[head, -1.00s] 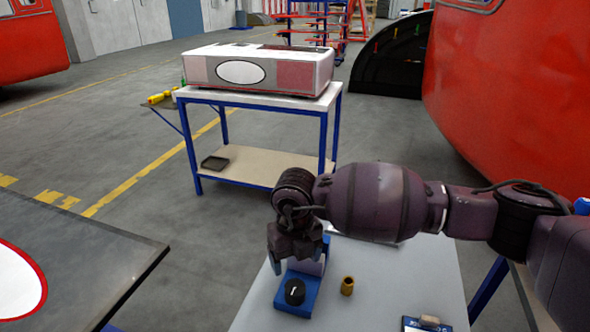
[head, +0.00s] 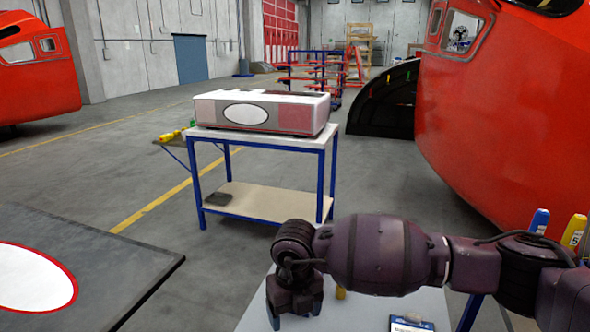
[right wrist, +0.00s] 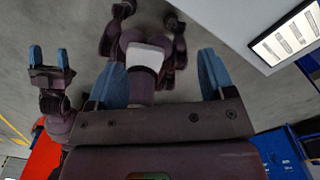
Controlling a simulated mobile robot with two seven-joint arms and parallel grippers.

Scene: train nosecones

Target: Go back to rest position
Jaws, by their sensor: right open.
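My right gripper (head: 295,318) hangs at the bottom middle of the head view, above the far end of a light grey table (head: 365,312). Its two blue fingers stand wide apart in the right wrist view (right wrist: 160,80), with nothing between them. My left gripper (right wrist: 49,60) shows only in the right wrist view, at the left, with its two blue fingers apart and nothing between them. The left arm is outside the head view.
A gold cylinder (head: 341,292) sits on the grey table beside my right arm, partly hidden. A dark table (head: 130,258) is at the left. Ahead stands a blue-framed cart (head: 321,185) carrying a white and red box (head: 300,115). A large red train nose (head: 490,110) is at right.

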